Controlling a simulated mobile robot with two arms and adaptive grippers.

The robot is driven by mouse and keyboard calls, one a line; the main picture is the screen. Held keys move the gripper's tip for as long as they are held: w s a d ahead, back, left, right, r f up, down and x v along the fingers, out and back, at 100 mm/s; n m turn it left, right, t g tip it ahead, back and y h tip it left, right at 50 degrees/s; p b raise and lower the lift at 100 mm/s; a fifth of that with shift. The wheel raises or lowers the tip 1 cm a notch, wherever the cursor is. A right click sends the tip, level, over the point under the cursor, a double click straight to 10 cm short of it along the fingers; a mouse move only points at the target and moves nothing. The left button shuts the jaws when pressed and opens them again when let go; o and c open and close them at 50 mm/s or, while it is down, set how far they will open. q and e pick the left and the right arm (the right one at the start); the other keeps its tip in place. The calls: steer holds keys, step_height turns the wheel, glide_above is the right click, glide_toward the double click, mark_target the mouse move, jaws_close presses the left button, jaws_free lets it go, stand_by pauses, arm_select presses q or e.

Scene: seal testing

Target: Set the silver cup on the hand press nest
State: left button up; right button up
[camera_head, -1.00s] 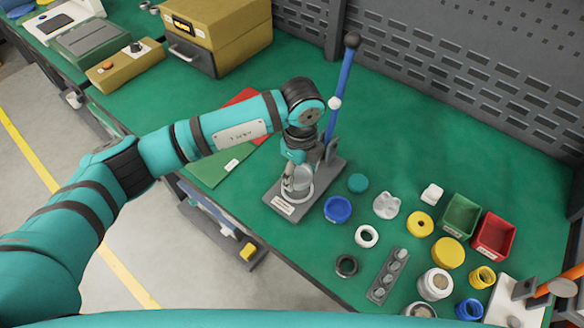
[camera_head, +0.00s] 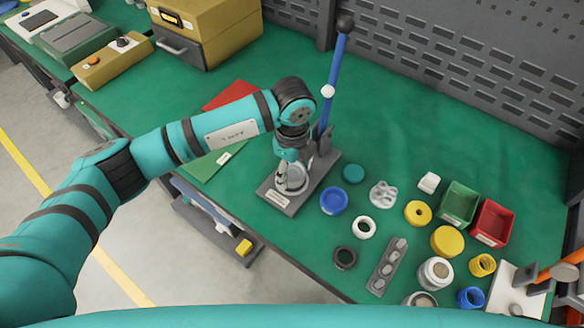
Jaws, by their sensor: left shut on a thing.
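The hand press (camera_head: 327,91) has a blue lever with a dark knob, and its grey base plate (camera_head: 310,187) lies on the green bench. My left gripper (camera_head: 286,176) is over the front part of that plate, pointing down. It is shut on the silver cup (camera_head: 295,181), which is small and partly hidden by the fingers. The cup is at the round pale nest (camera_head: 291,191) on the plate. I cannot tell whether its bottom touches the nest. My right gripper is not in view.
Right of the press lie a blue ring (camera_head: 334,201), a teal disc (camera_head: 353,174), a white ring (camera_head: 363,227) and a black ring (camera_head: 344,258). A green bin (camera_head: 459,205) and a red bin (camera_head: 492,224) stand farther right. The bench behind the parts is clear.

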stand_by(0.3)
arm_select(q)
steer(key=shift+f+b, duration=0.35)
steer(key=shift+f, duration=0.05)
steer(key=o, duration=1.3)
steer(key=shift+r, duration=0.1)
steer(key=shift+r+p, duration=1.15)
steer(key=shift+r, duration=0.35)
steer(key=shift+r+p, duration=0.6)
steer(key=shift+r, duration=0.35)
